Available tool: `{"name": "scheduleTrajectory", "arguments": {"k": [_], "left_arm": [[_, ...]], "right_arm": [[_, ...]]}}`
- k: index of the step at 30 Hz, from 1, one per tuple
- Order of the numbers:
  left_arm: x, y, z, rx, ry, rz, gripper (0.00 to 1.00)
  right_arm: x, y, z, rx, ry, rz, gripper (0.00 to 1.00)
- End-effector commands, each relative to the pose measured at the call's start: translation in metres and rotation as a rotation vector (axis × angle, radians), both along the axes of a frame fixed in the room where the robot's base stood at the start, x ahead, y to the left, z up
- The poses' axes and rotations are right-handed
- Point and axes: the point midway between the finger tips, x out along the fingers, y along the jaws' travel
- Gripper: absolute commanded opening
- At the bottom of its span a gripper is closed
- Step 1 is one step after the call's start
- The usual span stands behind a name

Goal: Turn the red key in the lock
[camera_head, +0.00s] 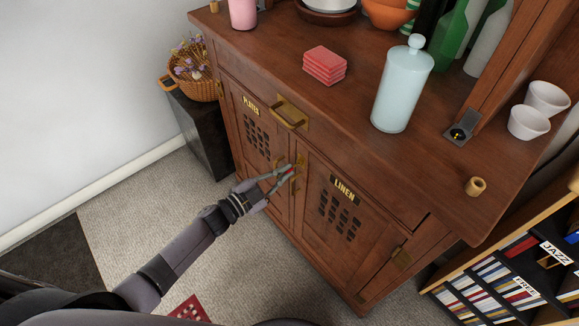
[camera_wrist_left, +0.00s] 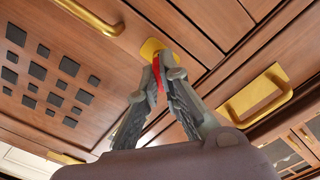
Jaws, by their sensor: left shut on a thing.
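The red key (camera_wrist_left: 156,72) shows as a thin red strip between the fingers of my left gripper (camera_wrist_left: 158,75) in the left wrist view. It is at the brass lock plate (camera_wrist_left: 152,48) on the cabinet front. In the head view my left gripper (camera_head: 288,174) reaches the middle of the cabinet doors, shut on the key at the brass lock plate (camera_head: 300,161). Most of the key is hidden by the fingers, so its angle is hard to tell. The doors on both sides of the lock look closed. My right gripper is not in view.
The wooden cabinet (camera_head: 250,85) has a drawer handle (camera_head: 289,112) above the lock and a LINEN label (camera_head: 345,190) on the right door. On top stand a pale blue bottle (camera_head: 402,90) and red stacked cloths (camera_head: 325,66). A wicker basket (camera_head: 196,85) is at left. Carpet in front is mostly clear.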

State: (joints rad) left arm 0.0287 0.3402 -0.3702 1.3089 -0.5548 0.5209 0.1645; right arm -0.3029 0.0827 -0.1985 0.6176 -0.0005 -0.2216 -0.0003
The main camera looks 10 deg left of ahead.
Motion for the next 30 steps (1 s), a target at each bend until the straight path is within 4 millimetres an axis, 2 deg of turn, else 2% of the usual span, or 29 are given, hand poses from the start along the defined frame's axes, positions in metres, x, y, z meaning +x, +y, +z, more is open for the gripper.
{"name": "scheduleTrajectory", "arguments": {"k": [4,13,23,30], "left_arm": [[0.0,0.001,0.001,-0.025,0.023,0.001,0.0],[0.0,0.0,0.0,-0.225,0.179,0.001,0.0],[0.0,0.0,0.0,-0.249,0.198,0.001,0.0],[0.0,0.0,0.0,-0.441,0.35,0.001,0.0]], "right_arm": [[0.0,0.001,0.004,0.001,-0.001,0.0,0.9],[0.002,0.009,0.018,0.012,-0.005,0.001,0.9],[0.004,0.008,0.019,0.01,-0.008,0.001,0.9],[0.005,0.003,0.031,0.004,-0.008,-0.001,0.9]]}}
